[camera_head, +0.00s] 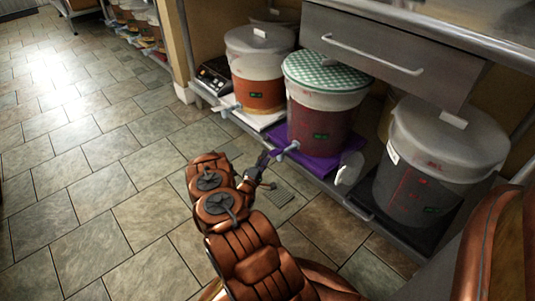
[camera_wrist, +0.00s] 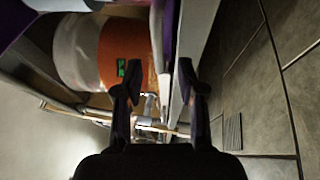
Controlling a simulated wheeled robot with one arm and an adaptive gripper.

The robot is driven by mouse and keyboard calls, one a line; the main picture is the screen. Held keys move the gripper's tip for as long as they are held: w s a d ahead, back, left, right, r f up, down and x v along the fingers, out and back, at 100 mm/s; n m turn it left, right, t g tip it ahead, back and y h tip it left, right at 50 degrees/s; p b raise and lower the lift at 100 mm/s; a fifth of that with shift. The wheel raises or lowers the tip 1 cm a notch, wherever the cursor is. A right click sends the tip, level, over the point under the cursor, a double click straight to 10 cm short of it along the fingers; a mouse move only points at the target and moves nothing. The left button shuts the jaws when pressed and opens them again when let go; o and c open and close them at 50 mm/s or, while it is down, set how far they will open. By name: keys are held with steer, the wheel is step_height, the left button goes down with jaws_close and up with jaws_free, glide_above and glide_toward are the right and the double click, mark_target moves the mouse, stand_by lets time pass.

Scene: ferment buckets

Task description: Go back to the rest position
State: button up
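My gripper (camera_head: 268,161) is out in front of the lower shelf, low over the tiled floor, close to the spigot (camera_head: 286,151) of the middle bucket (camera_head: 322,115). Whether it touches that spigot I cannot tell. In the wrist view my gripper (camera_wrist: 158,72) shows two dark fingers spread apart, with nothing held between them. The middle bucket has dark red contents and a green-white checked cloth (camera_head: 326,71) on top. The orange bucket (camera_head: 260,85) stands to its left. It also shows in the wrist view (camera_wrist: 117,45), turned sideways, with a spigot (camera_wrist: 150,106) beyond the fingers.
A purple cloth (camera_head: 325,166) lies under the middle bucket. A grey-lidded bucket (camera_head: 425,165) stands on the right. A drawer (camera_head: 385,50) overhangs the shelf. A dark scale-like device (camera_head: 214,75) sits at the left end. The floor (camera_head: 100,190) to the left is clear.

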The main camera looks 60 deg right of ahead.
steer(key=shift+a+f, duration=0.1)
steer(key=shift+a, duration=0.3)
stand_by(0.3)
